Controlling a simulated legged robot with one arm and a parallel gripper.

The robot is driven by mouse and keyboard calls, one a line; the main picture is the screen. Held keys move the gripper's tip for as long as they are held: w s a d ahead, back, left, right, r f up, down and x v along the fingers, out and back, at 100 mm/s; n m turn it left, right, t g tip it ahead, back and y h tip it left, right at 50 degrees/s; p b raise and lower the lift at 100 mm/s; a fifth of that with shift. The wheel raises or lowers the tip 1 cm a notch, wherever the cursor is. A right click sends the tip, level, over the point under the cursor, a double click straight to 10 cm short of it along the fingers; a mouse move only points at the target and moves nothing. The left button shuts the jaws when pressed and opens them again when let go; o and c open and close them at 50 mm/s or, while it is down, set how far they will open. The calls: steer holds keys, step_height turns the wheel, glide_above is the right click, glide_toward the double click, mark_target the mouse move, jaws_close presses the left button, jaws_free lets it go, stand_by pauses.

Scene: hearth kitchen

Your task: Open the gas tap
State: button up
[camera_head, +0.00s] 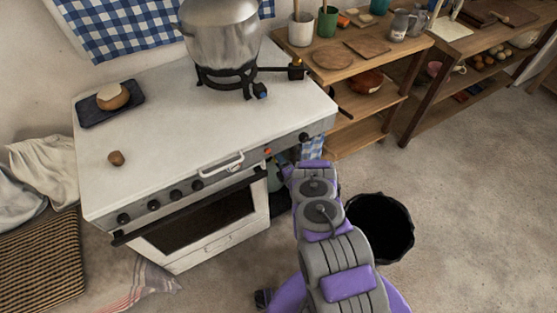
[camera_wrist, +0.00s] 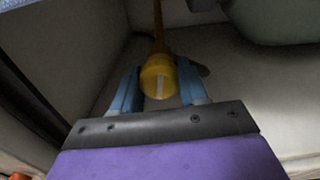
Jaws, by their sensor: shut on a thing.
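A yellow gas tap (camera_wrist: 158,82) with a pale line on its round face shows in the wrist view. A yellow pipe (camera_wrist: 159,30) runs up from behind it. My gripper (camera_wrist: 158,78) has its blue fingers on either side of the tap and is shut on it. The pale line on the tap runs roughly upright in the picture. In the head view, my arm reaches down beside the right end of the stove, and the fingers and tap are hidden there.
The white stove (camera_head: 190,120) holds a large pot (camera_head: 222,35) on a burner. A wooden shelf (camera_head: 345,85) stands close on the right. A black bin (camera_head: 380,228) stands on the floor beside my arm. A grey-green rounded body (camera_wrist: 275,20) is near the tap.

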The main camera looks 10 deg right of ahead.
steer(key=shift+s+a+f+n, duration=0.15)
steer(key=shift+f+n, duration=0.05)
steer(key=shift+n, duration=0.9)
steer(key=shift+f, duration=0.1)
steer(key=o, duration=1.1)
steer(key=shift+c, duration=0.2)
steer(key=v, duration=1.7)
